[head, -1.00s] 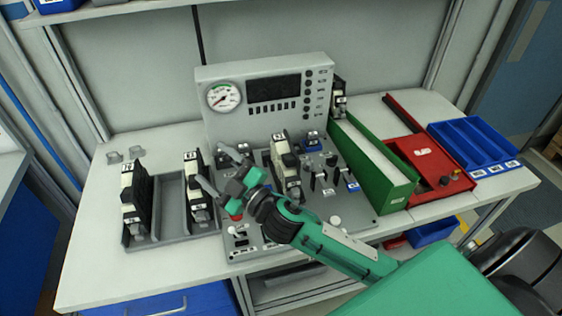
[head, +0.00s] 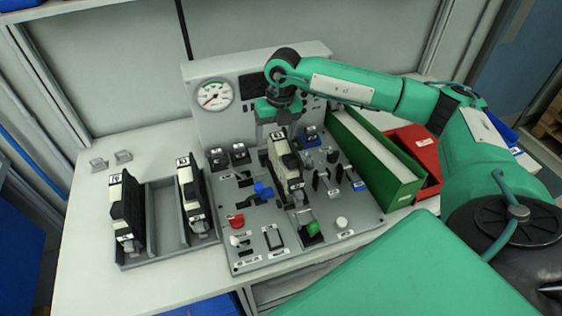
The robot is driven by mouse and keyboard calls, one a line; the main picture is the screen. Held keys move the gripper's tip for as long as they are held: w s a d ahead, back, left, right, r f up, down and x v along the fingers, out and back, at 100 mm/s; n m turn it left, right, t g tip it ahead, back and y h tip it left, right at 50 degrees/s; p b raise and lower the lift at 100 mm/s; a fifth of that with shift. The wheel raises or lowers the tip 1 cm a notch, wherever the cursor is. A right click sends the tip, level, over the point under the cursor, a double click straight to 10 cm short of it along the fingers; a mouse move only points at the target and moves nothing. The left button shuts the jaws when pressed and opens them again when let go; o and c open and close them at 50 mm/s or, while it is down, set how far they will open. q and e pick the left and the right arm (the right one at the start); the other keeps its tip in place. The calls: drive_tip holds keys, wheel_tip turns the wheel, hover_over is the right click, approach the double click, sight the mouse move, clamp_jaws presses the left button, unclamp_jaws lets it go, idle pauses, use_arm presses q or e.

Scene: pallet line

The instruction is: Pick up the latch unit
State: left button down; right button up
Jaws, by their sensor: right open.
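Three similar black-and-cream units with small labels on top are in view. One unit (head: 287,168) stands on the grey control panel (head: 250,221); two more, a left one (head: 125,208) and a right one (head: 192,194), stand in the grey rack (head: 163,212). I cannot tell from the picture which one is called the latch unit. My right gripper (head: 277,127) is open, pointing down just above and behind the top of the panel unit; its fingertips are partly hidden, and I cannot tell whether they touch it. My left gripper is out of view.
The upright panel has a round gauge (head: 214,95). Switches, a red button (head: 236,221) and a green button (head: 313,229) surround the panel unit. A green box (head: 383,165) and a red tray (head: 421,160) stand right. The rack's middle slot is empty.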

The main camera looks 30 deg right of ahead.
sight(285, 150)
drive_tip(key=d, duration=0.1)
drive_tip(key=d+h, duration=0.1)
drive_tip(key=d, duration=0.1)
drive_tip(key=shift+w+d+r+m, duration=0.15)
drive_tip(key=shift+d+r+m, duration=0.05)
drive_tip(key=shift+r+m, duration=0.15)
wheel_tip(285, 150, down, 7)
drive_tip(key=p, duration=0.2)
drive_tip(key=shift+p, duration=0.35)
drive_tip(key=shift+f, duration=0.6)
drive_tip(key=shift+f+p, duration=0.2)
drive_tip(key=shift+p, duration=0.2)
wheel_tip(285, 150, down, 4)
drive_tip(key=shift+w+d+f+p, duration=0.1)
drive_tip(key=shift+w+p, duration=0.05)
drive_tip(key=shift+p, duration=1.1)
drive_tip(key=shift+f, duration=0.3)
drive_tip(key=c, duration=1.3)
